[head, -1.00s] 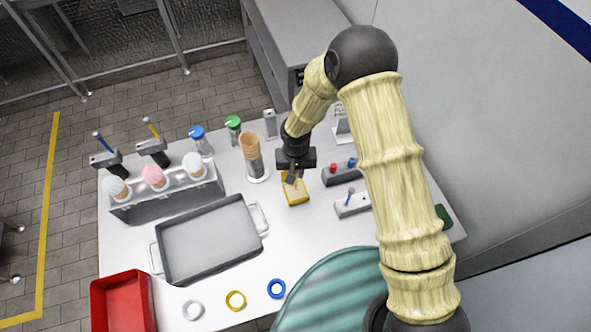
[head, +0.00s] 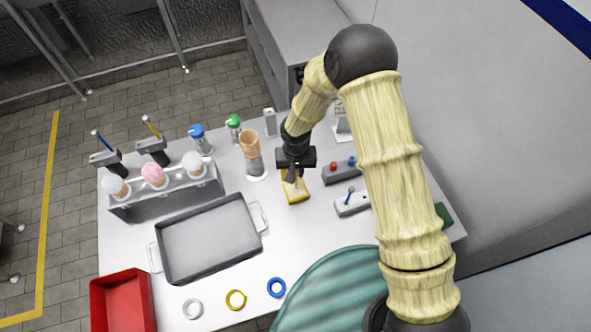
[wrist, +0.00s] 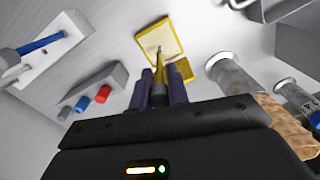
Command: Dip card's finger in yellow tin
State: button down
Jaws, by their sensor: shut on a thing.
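The yellow tin (head: 296,195) is a small square on the white table, below my gripper (head: 292,176). In the wrist view the tin (wrist: 170,36) shows a pale inside and a yellow rim, with another yellow piece (wrist: 187,69) beside it. My gripper (wrist: 160,76) has its purple fingers closed on a thin, dark, pointed piece (wrist: 159,52). Its tip overlaps the tin in the picture; I cannot tell whether it touches the inside. Most of the held piece is hidden between the fingers. I cannot make out which part is the card.
A cone stack (head: 250,146) stands left of the tin. A grey tray (head: 208,240), a red bin (head: 123,303) and several rings are at the front left.

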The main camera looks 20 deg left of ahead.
jog(key=shift+s+d+f+b, duration=0.1)
jog(key=shift+f+b, duration=0.35)
jog(key=shift+b, duration=0.05)
dwell(2.0)
jog(key=shift+r, duration=0.1)
jog(key=shift+r+p, duration=2.1)
jog(key=shift+r, duration=1.45)
